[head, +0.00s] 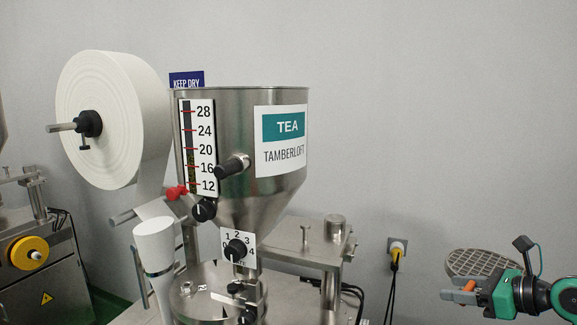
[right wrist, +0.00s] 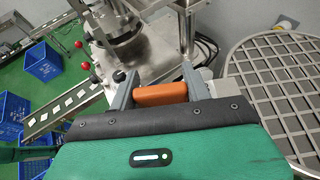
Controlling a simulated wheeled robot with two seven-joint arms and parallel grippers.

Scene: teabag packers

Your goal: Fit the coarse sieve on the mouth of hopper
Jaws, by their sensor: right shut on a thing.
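The steel hopper (head: 235,140) stands left of centre in the head view, with a TEA label and a level scale. Its mouth (head: 275,89) is at the top, seen almost edge-on, so its inside is hidden. The coarse sieve (head: 482,262) is a round grey disc with an open square grid, well to the right of the hopper and below its mouth. It also shows at the right of the right wrist view (right wrist: 283,85). My right gripper (head: 460,291) is shut on the sieve's orange handle (right wrist: 160,93). My left gripper is out of view.
A white paper roll (head: 100,120) and a KEEP DRY sign (head: 187,79) are left of and behind the hopper. A steel machine top (head: 300,245) with posts lies between hopper and sieve. Blue crates (right wrist: 42,63) stand on the green floor. Air right of the hopper is clear.

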